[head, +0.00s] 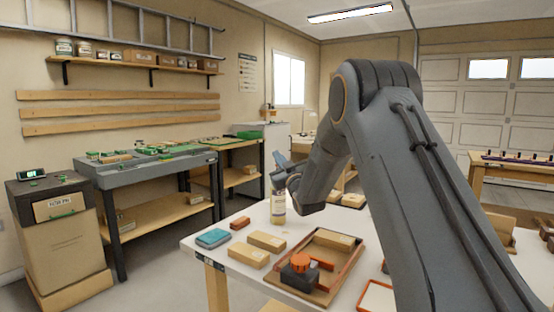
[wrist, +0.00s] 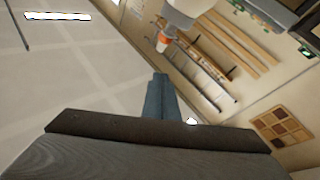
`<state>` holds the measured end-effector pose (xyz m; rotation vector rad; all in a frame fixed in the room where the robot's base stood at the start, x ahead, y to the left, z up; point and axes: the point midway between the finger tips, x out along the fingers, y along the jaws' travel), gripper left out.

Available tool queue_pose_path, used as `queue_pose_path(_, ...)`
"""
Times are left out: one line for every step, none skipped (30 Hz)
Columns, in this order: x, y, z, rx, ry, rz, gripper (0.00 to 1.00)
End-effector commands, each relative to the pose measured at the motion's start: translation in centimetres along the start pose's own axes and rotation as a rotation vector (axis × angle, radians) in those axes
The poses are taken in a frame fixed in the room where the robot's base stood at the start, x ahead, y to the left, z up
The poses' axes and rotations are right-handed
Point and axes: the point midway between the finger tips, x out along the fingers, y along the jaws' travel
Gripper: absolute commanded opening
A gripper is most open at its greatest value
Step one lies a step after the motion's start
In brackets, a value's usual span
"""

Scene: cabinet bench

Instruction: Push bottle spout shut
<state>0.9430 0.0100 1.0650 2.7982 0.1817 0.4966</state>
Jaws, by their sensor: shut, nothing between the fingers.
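The bottle (head: 278,208) stands upright near the far edge of the white bench (head: 215,250) in the head view, pale with a label. My gripper (head: 278,160) is at its top, and the gripper and wrist hide the spout there. In the wrist view the bottle's pale top (wrist: 188,10) enters from the upper edge, with an orange and white spout (wrist: 163,41) sticking out from it. My gripper (wrist: 158,78) is shut and empty, its blue-grey fingertips a short way below the spout in the picture. A gap shows between them; I cannot tell its depth.
On the bench, a wooden tray (head: 335,278) holds a cardboard box and an orange-topped dark object (head: 300,268). Cardboard boxes (head: 266,241), a red block (head: 240,223) and a teal box (head: 213,238) lie left of it. Free bench top surrounds the bottle's left side.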

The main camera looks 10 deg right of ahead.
Motion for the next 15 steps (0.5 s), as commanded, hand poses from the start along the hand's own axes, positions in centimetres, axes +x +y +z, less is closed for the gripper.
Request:
queue_pose_path(-1.0, 0.0, 0.0, 0.000, -0.001, 0.000, 0.00)
queue_pose_path(-1.6, 0.1, 0.0, 0.000, 0.001, 0.001, 0.00)
queue_pose_path(-2.4, 0.1, -0.1, -0.001, 0.001, 0.001, 0.00)
queue_pose_path(-2.9, 0.1, -0.1, -0.001, 0.001, 0.001, 0.00)
queue_pose_path(-3.5, 0.1, -0.1, -0.001, 0.001, 0.001, 0.00)
queue_pose_path(-4.1, 0.1, -0.1, -0.001, 0.001, 0.001, 0.00)
queue_pose_path(-4.6, 0.1, -0.1, -0.001, 0.003, 0.001, 0.00)
queue_pose_path(-5.0, 0.1, -0.2, -0.002, 0.003, 0.001, 0.00)
queue_pose_path(-5.5, 0.1, -0.1, -0.002, 0.002, 0.001, 0.00)
queue_pose_path(-5.8, 0.1, -0.1, -0.001, 0.003, 0.001, 0.00)
queue_pose_path(-6.1, 0.1, -0.2, -0.002, 0.004, 0.001, 0.00)
queue_pose_path(-6.4, 0.1, -0.2, -0.002, 0.004, 0.001, 0.00)
queue_pose_path(-6.6, 0.1, -0.2, -0.002, 0.004, 0.001, 0.00)
queue_pose_path(-6.8, 0.1, -0.2, -0.002, 0.004, 0.001, 0.00)
queue_pose_path(-6.9, 0.1, -0.2, -0.002, 0.005, 0.001, 0.00)
